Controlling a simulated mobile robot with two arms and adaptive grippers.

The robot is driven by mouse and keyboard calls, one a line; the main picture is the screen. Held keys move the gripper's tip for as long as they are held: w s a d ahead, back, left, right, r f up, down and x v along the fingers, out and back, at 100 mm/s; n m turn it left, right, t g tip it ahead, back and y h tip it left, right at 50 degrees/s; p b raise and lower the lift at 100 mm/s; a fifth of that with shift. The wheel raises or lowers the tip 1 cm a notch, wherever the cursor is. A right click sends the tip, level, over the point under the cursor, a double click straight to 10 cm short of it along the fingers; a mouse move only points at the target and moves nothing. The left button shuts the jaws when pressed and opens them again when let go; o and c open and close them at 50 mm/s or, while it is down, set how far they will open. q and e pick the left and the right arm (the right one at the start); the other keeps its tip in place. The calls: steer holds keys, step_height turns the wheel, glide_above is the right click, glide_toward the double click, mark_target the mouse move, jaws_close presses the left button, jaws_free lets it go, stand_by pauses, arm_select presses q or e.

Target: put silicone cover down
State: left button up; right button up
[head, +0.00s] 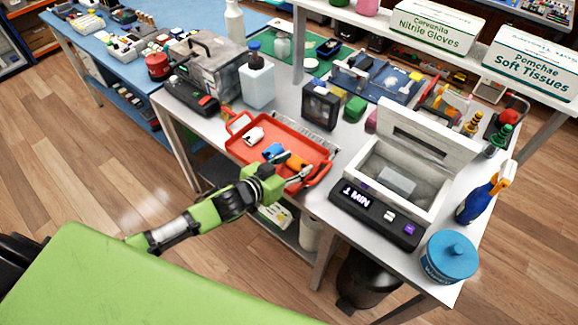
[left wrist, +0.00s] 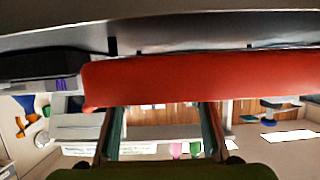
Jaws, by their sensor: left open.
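A red tray (head: 240,152) with raised handles lies on the grey table. Inside it lie a white item (head: 254,135), a blue item (head: 273,151) and an orange item (head: 296,162); I cannot tell for sure which is the silicone cover. My left gripper (head: 300,177) is open at the tray's near right edge, close to the orange item. In the left wrist view the tray's red side (left wrist: 190,78) spans the picture beyond the open fingers (left wrist: 162,135), with nothing seen held between them. My right gripper is not in view.
A white box-shaped device (head: 376,225) with a raised lid and "1 MIN" display stands right of the tray. A blue tub (head: 448,256) and blue spray bottle (head: 478,200) stand further right. A white bottle (head: 256,85) stands behind the tray.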

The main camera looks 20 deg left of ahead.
arm_select(q)
steer(key=b+v, duration=0.1)
steer(key=v, duration=1.1)
steer(key=a+f+n+g+y, duration=0.1)
steer(key=a+f, duration=0.3)
steer(key=f, duration=0.3)
steer(key=a+f+g+y, duration=0.1)
steer(key=a+f+y, duration=0.15)
steer(key=f, duration=0.55)
steer(key=s+a+f+n+g+y, duration=0.1)
steer(key=s+a+f+g, duration=0.1)
steer(key=s+f, duration=0.45)
steer(key=s+a+f+g, duration=0.1)
steer(key=s+a+f, duration=0.2)
steer(key=f, duration=0.7)
steer(key=s+d+f+g, duration=0.2)
steer(key=s+f, duration=0.4)
steer(key=s, duration=0.3)
steer(key=s+d+f+g, duration=0.2)
steer(key=s+d+f, duration=0.2)
steer(key=s, duration=0.6)
steer(key=s+d+f+g, duration=0.2)
steer(key=s+d+f, duration=0.1)
steer(key=s+f, duration=0.5)
steer(key=shift+s+f+g, duration=0.3)
steer(key=shift+s, duration=0.85)
